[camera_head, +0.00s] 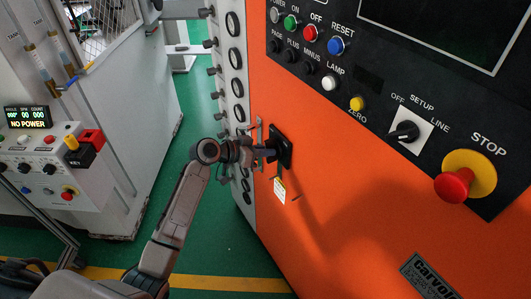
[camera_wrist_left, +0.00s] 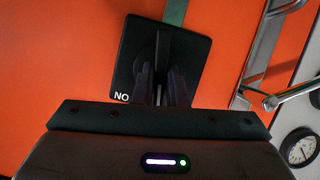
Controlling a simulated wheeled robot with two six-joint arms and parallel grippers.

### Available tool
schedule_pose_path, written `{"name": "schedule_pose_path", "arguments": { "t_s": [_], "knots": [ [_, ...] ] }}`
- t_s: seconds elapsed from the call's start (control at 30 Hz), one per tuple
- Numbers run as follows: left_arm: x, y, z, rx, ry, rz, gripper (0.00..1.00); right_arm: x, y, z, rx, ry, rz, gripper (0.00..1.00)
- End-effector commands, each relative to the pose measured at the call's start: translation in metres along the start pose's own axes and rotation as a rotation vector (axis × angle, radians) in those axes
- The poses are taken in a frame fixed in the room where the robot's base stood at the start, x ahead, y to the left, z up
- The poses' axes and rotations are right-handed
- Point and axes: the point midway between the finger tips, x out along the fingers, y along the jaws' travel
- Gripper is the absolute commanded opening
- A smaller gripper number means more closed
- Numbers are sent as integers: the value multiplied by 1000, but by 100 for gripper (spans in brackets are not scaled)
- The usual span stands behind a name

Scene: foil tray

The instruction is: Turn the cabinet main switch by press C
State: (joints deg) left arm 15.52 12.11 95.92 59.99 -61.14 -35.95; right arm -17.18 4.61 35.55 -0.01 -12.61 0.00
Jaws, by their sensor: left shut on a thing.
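The orange cabinet (camera_head: 355,195) fills the right of the head view. Its black square main switch (camera_head: 285,142) sits on the left part of the orange face. My left gripper (camera_head: 268,151) reaches it from the left and is shut on the switch handle. In the left wrist view the black switch plate (camera_wrist_left: 132,50) shows one label, reading "NO" as seen in this picture. The dark fingers (camera_wrist_left: 163,90) lie on both sides of the upright handle (camera_wrist_left: 163,48), which they partly hide. My right gripper is in neither view.
A white tag (camera_head: 279,190) hangs below the switch. A metal door handle (camera_head: 258,134) is close to the gripper. A column of gauges (camera_head: 235,55) lines the cabinet's left side. A grey machine (camera_head: 100,190) with a "NO POWER" display stands left, across green floor.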

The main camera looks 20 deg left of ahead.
Motion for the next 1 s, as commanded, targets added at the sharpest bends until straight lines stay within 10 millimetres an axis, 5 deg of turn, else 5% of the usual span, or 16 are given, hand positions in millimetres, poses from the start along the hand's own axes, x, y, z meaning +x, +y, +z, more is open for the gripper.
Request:
{"name": "schedule_pose_path", "arguments": {
  "t_s": [0.5, 1.0],
  "knots": [
    [1, -5, 3, -404, 0, 167, 0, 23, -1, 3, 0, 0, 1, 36],
    [1, -6, 2, -560, 0, 231, 0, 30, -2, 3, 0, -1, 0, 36]
  ]
}}
